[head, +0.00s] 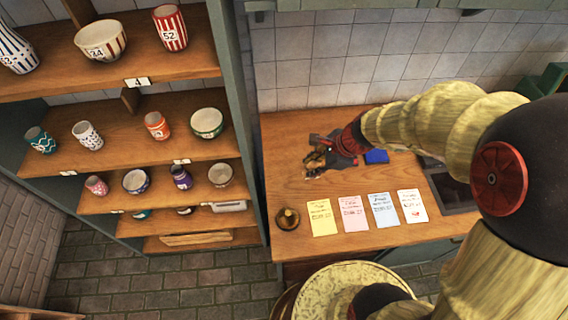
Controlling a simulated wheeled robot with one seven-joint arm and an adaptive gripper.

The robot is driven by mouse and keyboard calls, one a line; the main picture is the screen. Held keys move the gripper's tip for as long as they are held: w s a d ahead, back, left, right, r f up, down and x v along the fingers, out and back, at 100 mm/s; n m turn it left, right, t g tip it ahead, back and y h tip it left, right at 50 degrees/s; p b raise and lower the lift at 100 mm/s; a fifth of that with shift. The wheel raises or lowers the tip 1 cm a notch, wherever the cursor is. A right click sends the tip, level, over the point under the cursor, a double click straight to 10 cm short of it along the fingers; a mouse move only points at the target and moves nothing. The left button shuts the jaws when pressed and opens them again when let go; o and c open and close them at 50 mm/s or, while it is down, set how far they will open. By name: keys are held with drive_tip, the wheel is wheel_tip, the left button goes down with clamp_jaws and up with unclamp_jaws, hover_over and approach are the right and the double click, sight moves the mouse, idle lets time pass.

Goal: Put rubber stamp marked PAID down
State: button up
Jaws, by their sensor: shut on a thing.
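My gripper (323,146) is over the back left of the wooden counter, reaching in from the right. It is shut on a small brown thing (315,162), which I take to be the rubber stamp. Its PAID marking cannot be read, and the fingers hide part of it. I cannot tell whether it touches the counter (285,150). A blue pad (376,156) lies to the right of the gripper.
Yellow (322,217), pink (353,213), blue (382,210) and white (412,206) slips lie in a row at the counter's front. The white one has a red mark. A brass bell (287,218) stands left of them. Shelves of numbered pottery (110,75) stand at the left.

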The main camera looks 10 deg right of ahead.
drive_tip(key=w+a+f, duration=0.2)
drive_tip(key=w+f, duration=0.1)
drive_tip(key=w+a+f+b, duration=0.1)
drive_tip(key=w+a+f, duration=0.1)
drive_tip(key=w+f, duration=0.1)
drive_tip(key=w+a+f+b, duration=0.1)
drive_tip(key=w+a+f, duration=0.1)
drive_tip(key=w, duration=0.3)
drive_tip(key=shift+x, duration=0.8)
drive_tip(key=shift+f+b, duration=0.4)
drive_tip(key=shift+f, duration=1.15)
drive_tip(key=shift+f, duration=0.2)
drive_tip(key=o, duration=0.9)
